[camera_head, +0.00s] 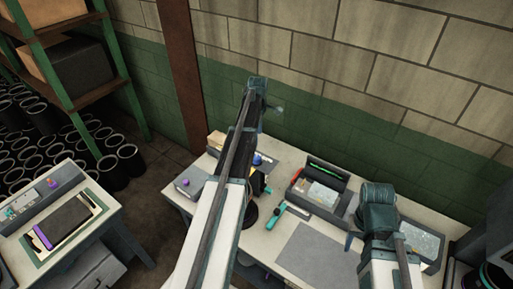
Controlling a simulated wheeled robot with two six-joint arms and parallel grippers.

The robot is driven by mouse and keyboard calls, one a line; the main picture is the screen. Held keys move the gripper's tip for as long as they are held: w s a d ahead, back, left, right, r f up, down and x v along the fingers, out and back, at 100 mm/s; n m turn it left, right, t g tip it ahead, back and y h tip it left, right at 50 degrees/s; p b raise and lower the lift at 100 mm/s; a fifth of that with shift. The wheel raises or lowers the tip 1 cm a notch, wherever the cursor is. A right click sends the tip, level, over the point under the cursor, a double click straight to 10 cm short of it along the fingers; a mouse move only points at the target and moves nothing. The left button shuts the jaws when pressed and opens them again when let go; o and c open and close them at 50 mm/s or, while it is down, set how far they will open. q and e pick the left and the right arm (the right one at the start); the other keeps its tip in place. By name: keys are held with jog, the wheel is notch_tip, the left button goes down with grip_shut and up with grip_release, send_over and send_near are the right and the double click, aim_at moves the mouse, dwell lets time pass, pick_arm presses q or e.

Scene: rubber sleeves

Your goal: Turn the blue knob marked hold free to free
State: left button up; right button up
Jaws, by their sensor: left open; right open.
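A small blue knob (257,159) shows on the worktable, just right of my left arm. Its marking and which way it points are too small to read. My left gripper (271,109) is raised at the far end of my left arm, near the green wall band, above and apart from the knob. It is open, and I see nothing in it. My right gripper (362,234) is open over the right part of the worktable, well to the right of the knob. My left arm hides part of the table around the knob.
The worktable (300,257) bears a grey mat, a teal-handled tool (277,216), an open dark case (318,192) and a grey box (187,182). A side table (85,238) at left holds a box with a purple knob (53,183). Black sleeves lie by the shelf.

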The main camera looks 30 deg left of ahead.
aim_at(256, 157)
pick_arm(q)
jog(key=shift+a+r, duration=0.1)
jog(key=shift+a, duration=0.2)
notch_tip(256, 157, down, 14)
jog(key=b, duration=1.4)
jog(key=shift+w+r, duration=0.1)
grip_shut()
